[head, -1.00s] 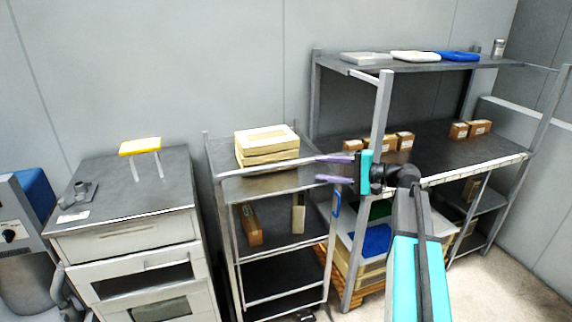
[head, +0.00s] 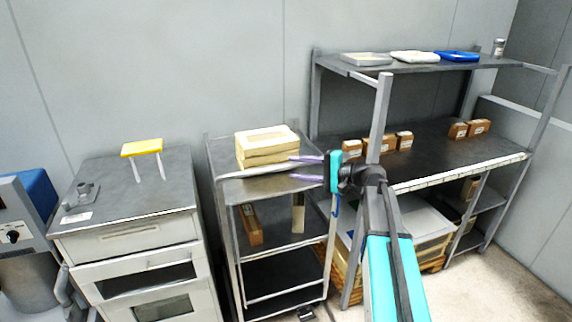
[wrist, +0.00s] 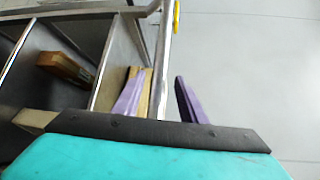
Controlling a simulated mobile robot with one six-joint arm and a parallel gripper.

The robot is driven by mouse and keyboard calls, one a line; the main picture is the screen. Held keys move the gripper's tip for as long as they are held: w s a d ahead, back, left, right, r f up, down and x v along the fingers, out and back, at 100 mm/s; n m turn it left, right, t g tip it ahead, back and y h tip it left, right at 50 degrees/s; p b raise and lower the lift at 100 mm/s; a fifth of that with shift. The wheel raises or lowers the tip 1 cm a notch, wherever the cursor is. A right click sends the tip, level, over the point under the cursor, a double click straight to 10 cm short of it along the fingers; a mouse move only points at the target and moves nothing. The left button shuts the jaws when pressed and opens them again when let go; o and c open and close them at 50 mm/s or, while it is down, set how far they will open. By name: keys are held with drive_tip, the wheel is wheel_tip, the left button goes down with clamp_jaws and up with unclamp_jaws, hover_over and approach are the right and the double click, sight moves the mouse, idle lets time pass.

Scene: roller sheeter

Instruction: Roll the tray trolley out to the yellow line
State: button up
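The tray trolley (head: 328,262) is a grey metal frame with several shelves, standing left of the tall rack in the head view. Cream trays (head: 267,157) are stacked on its top. Its handle bar (head: 250,173) runs along the front of the top shelf. My gripper (head: 306,168) is open at the right end of this bar. In the wrist view the metal bar (wrist: 162,50) runs between the purple fingers of my gripper (wrist: 160,98). I cannot tell whether either finger touches it. I cannot make out the yellow line on the floor.
A tall rack (head: 383,110) with small boxes stands close on the right. A grey drawer cabinet (head: 130,238) with a yellow-topped stand (head: 142,148) is on the left. Bare floor (head: 490,290) shows at the lower right.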

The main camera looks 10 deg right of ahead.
sight(290, 167)
drive_tip(key=shift+p+x, duration=0.55)
drive_tip(key=shift+x, duration=1.8)
clamp_jaws()
